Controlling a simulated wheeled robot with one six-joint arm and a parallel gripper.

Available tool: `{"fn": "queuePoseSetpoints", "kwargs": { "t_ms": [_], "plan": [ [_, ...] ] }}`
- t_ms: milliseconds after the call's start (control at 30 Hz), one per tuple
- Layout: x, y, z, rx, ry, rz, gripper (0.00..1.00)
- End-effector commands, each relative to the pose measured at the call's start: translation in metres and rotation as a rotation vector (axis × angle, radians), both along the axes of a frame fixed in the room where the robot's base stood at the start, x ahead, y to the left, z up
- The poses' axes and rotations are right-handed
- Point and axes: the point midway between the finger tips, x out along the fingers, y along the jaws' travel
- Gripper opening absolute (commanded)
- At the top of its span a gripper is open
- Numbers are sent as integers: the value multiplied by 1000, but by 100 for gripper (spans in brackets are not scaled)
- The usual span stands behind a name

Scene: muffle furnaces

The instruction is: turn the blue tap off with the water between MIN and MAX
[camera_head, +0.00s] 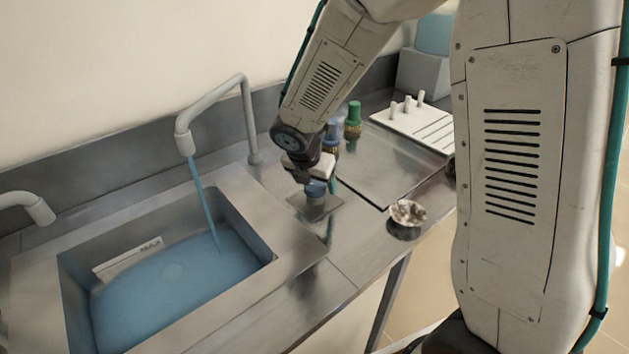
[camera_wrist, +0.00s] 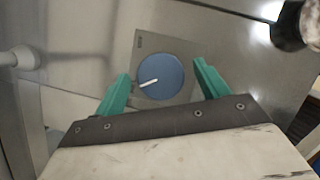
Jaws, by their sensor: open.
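The blue tap knob (camera_wrist: 161,76) sits on a square metal plate (camera_wrist: 142,45); a white mark on it points left and slightly down. It also shows in the head view (camera_head: 315,188), partly hidden by my gripper. My gripper (camera_wrist: 160,80) is open, its green fingers on either side of the knob with gaps; I cannot tell whether they touch it. A spout (camera_head: 187,140) pours a stream (camera_head: 204,200) into the sink (camera_head: 283,238). Blue water (camera_head: 165,295) stands in the basin. A white level plate (camera_head: 128,259) on the back wall is partly under water; its marks are too small to read.
A second spout (camera_head: 38,211) stands at the far left. Blue (camera_head: 331,133) and green (camera_head: 353,115) valves stand behind my gripper. A white rack with pegs (camera_head: 420,125) is at the back right. A dark bowl with crumpled contents (camera_head: 406,218) sits near the counter's front edge.

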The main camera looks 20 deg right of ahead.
Motion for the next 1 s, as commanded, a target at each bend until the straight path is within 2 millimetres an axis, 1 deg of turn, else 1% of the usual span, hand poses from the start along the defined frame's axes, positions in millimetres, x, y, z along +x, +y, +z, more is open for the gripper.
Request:
{"fn": "queuePoseSetpoints", "kwargs": {
  "t_ms": [167,200,267,300,333,667,867,1000],
  "plan": [
    [0,0,0,0,0,0,73],
    [0,0,0,0,0,0,62],
    [0,0,0,1,-1,0,46],
    [0,0,0,1,-1,-1,34],
    [0,0,0,1,-1,-1,29],
    [0,1,1,1,-1,-29,29],
    [1,1,1,1,-1,-125,29],
    [2,2,1,1,-1,-234,29]
  ]
}}
